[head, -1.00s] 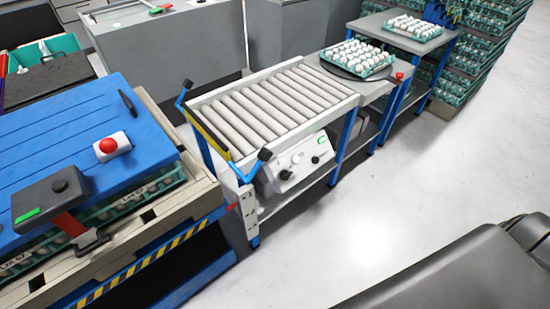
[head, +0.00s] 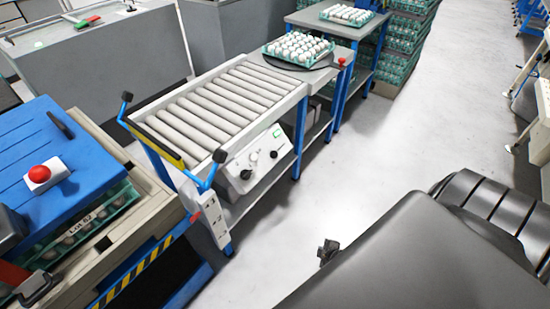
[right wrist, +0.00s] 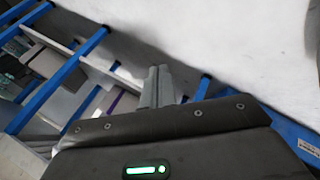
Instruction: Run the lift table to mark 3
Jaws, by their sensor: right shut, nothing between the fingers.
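A roller table (head: 219,101) with blue legs stands at centre in the head view. A white control box (head: 251,160) with dark knobs and a small green display hangs on its side. A white panel with sockets (head: 213,218) is on its near corner leg. I see no numbered marks and cannot tell which unit is the lift table. My right gripper (right wrist: 158,86) is shut and empty in the right wrist view, over the floor beside blue frame bars. In the head view a small dark tip (head: 327,252) shows past my right arm. My left gripper is out of view.
A blue-topped unit (head: 95,165) with a red button (head: 40,174) and hazard stripes stands at left. Egg trays (head: 298,48) sit on the tables behind, with stacked crates (head: 408,45) beyond. The pale floor (head: 400,140) at right is clear.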

